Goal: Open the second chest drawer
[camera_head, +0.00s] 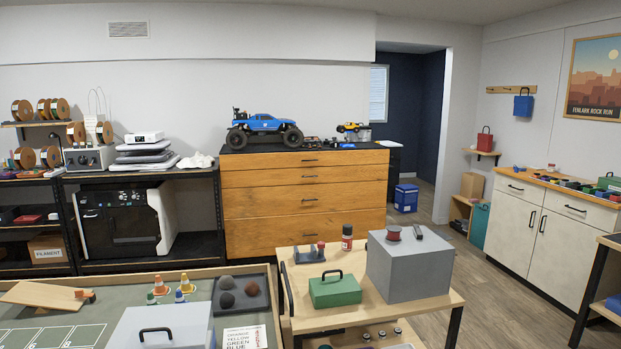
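The wooden chest of drawers (229,225) stands against the back wall in the middle of the view, with a dark top. Its drawers are stacked one above another, each with a small dark handle, and all look shut. The second drawer from the top (260,178) is a flush wooden front below the narrow top drawer (260,161). The lower drawers (260,201) are taller. The cart's load hides part of the chest's bottom right. Neither of my grippers shows in this view.
A wooden cart (446,301) with a grey box (410,268) and a green toolbox (335,289) stands in front of the chest. A low table (205,273) with cones and rocks lies at front left. A blue truck (262,125) sits on the chest. Open floor (440,250) lies at right.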

